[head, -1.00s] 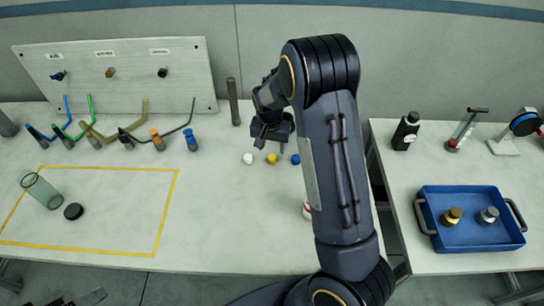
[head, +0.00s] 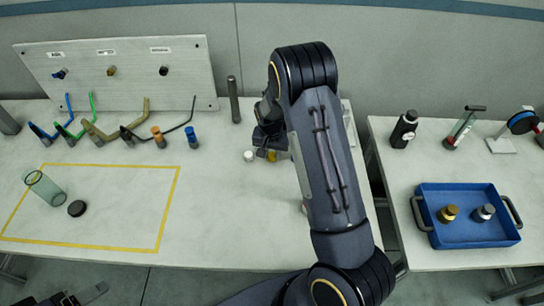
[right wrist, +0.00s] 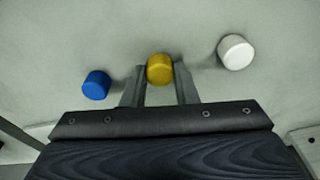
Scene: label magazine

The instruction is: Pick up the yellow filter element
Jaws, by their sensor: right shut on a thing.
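The yellow filter element (right wrist: 160,68) sits between the two fingertips of my right gripper (right wrist: 159,78) in the right wrist view. The gripper is shut on it. In the head view my right gripper (head: 267,148) is low over the table, and the yellow element (head: 272,156) shows just below it, partly covered. A white element (right wrist: 236,51) and a blue element (right wrist: 96,85) stand on either side, apart from the fingers. The white one (head: 249,156) also shows in the head view; my arm hides the blue one there. Part of my left gripper (head: 88,295) shows at the bottom left.
A yellow-outlined area (head: 172,200) holds a clear green cylinder (head: 47,187) and a black cap (head: 77,208). Bent coloured tools and a labelled panel (head: 120,85) stand at the back left. A blue tray (head: 468,232) sits on the right table (head: 400,165).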

